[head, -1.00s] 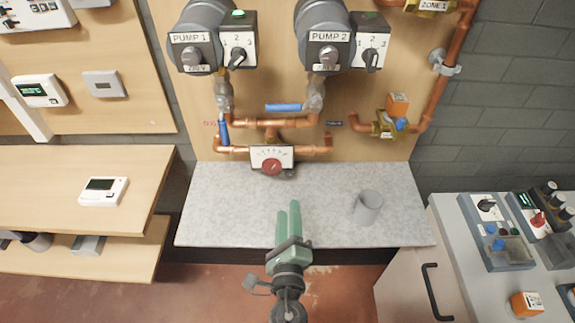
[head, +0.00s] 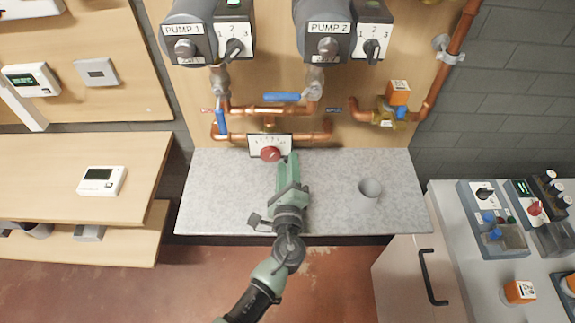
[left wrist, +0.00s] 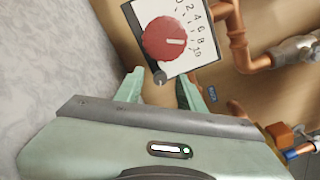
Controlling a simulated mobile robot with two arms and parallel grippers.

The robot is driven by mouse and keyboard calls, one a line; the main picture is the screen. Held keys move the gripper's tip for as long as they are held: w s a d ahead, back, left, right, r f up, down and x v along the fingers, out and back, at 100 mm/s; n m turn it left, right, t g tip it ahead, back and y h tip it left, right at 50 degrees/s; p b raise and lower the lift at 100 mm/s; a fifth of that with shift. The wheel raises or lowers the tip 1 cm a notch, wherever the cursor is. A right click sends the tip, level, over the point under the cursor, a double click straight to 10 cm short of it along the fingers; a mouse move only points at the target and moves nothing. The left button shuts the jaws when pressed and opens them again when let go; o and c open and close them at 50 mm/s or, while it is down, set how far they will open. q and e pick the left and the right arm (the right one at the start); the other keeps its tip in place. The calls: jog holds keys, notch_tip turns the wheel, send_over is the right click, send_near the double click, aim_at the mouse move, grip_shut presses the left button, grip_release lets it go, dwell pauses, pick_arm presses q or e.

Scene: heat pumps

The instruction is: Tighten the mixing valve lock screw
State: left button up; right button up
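The mixing valve is a white scale plate (head: 257,140) with a red knob (head: 270,154), on copper pipes above the grey counter. In the left wrist view the red knob (left wrist: 165,38) and its numbered scale are close and tilted. A small dark round screw head (left wrist: 159,78) sits at the plate's lower corner; I take it as the lock screw. In the head view my gripper hides it. My left gripper (head: 288,158) is at the plate's lower right. In the left wrist view its fingers (left wrist: 160,80) are apart, with the screw head seen between their tips. I cannot tell whether they touch anything. My right gripper is not in view.
Copper pipes and blue-handled valves (head: 282,97) lie above the mixing valve. A cabinet with control boxes (head: 495,235) is at the right. Wooden shelves (head: 130,145) are at the left.

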pick_arm(q)
grip_shut()
jog(key=m+p, duration=0.1)
jog(key=m, duration=0.3)
jog(key=shift+r+m, duration=0.1)
jog(key=shift+m, duration=0.8)
grip_release()
jog(key=shift+s, duration=0.1)
jog(key=s+b, duration=0.1)
jog(key=s, duration=0.6)
jog(key=shift+f, duration=0.2)
jog(key=shift+s+r+b, duration=0.1)
jog(key=shift+s+b, duration=0.2)
jog(key=shift+s, duration=0.05)
